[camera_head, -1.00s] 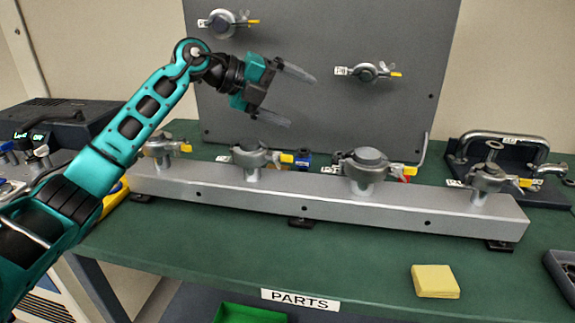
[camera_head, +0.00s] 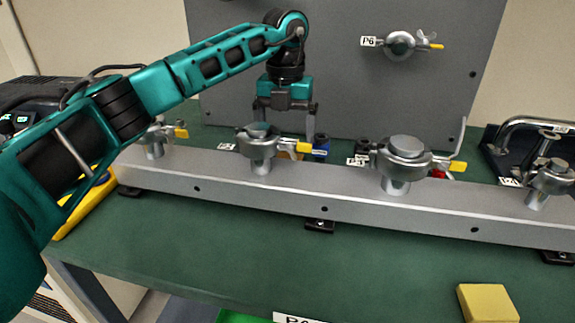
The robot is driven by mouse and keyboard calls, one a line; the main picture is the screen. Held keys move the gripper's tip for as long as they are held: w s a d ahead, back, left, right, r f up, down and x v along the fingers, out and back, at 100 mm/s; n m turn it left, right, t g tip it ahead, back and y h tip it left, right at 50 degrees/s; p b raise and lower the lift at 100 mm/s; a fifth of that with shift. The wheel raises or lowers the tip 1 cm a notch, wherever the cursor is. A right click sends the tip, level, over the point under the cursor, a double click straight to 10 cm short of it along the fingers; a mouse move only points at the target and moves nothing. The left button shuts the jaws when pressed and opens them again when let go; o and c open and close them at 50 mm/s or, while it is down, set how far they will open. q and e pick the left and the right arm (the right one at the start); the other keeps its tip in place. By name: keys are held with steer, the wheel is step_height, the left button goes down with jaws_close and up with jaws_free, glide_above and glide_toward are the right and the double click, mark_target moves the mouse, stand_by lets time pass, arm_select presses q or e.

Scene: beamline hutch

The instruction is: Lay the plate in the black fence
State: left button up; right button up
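My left gripper (camera_head: 286,122) hangs pointing down in front of the grey upright panel, above and behind the metal rail. Its two fingers are spread apart and nothing shows between them. The fingertips come down close behind a clamped fitting on the rail, and their lower ends are partly hidden. My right gripper is not in view. I cannot make out a plate or a black fence with certainty in this view.
The long metal rail (camera_head: 340,195) crosses the green table (camera_head: 220,245), carrying several clamped fittings (camera_head: 404,155). The grey panel (camera_head: 345,60) stands behind it. A yellow block (camera_head: 487,303) lies front right. A black stand with a metal handle (camera_head: 500,150) is back right. Table in front is mostly clear.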

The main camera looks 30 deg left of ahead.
arm_select(q)
step_height(320, 180, down, 6)
steer(key=shift+f, duration=0.25)
steer(key=shift+c, duration=0.2)
steer(key=c, duration=1.3)
steer(key=shift+r, duration=0.15)
steer(key=shift+c, duration=0.7)
